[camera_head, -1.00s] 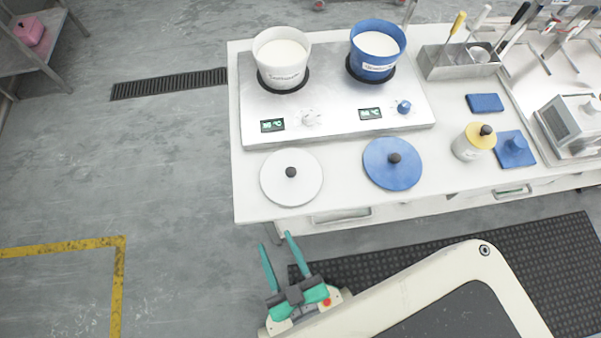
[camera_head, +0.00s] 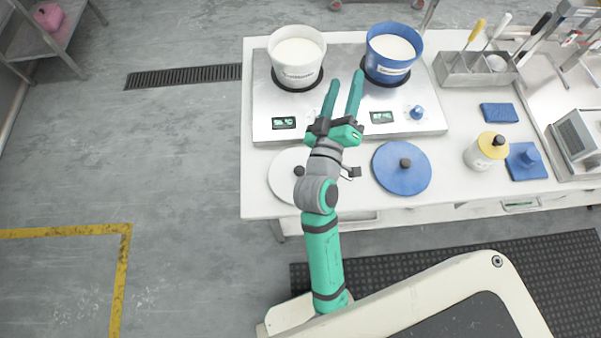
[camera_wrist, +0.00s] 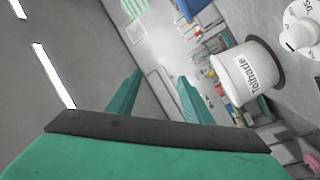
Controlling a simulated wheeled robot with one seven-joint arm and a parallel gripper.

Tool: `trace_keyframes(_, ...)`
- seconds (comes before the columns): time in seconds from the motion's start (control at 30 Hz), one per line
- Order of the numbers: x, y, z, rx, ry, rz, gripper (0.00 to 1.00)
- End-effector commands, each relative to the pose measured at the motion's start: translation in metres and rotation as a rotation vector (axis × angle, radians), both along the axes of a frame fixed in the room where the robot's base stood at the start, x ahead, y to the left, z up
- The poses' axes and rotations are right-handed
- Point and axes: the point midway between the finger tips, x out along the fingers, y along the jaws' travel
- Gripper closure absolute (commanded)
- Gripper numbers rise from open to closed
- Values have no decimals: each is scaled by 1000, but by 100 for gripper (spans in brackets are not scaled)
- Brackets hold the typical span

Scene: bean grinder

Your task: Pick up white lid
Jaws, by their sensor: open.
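The white lid (camera_head: 283,178) lies flat on the white table near its front left corner, with a dark round knob (camera_head: 298,171) on top. My arm hides the right part of it. My gripper (camera_head: 345,84) is raised above the table, beyond the lid, with its fingers pointing away toward the back. The fingers are apart with nothing between them. In the wrist view the two green fingers (camera_wrist: 154,98) are spread and empty, and the lid does not show there.
A blue lid (camera_head: 402,180) lies right of the white one. A white pot (camera_head: 298,69) and a blue pot (camera_head: 389,68) stand on the hot plate (camera_head: 265,126) behind. A yellow-topped jar (camera_head: 478,158) stands further right. The wrist view shows the white pot (camera_wrist: 238,87) at right.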

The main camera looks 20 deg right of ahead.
Motion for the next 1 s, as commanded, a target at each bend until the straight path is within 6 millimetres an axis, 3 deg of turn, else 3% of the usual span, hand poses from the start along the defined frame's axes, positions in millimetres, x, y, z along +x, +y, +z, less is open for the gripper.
trace_keyframes(0.03,4,-11,16,6,-23,-49,54)
trace_keyframes(0.2,1,-52,52,50,-62,-231,54)
trace_keyframes(0.47,-23,-99,74,220,-88,-500,54)
trace_keyframes(0.6,-39,-112,68,357,-81,-625,54)
trace_keyframes(0.77,-57,-114,48,547,-49,-750,54)
trace_keyframes(1.0,-72,-84,0,881,54,-884,54)
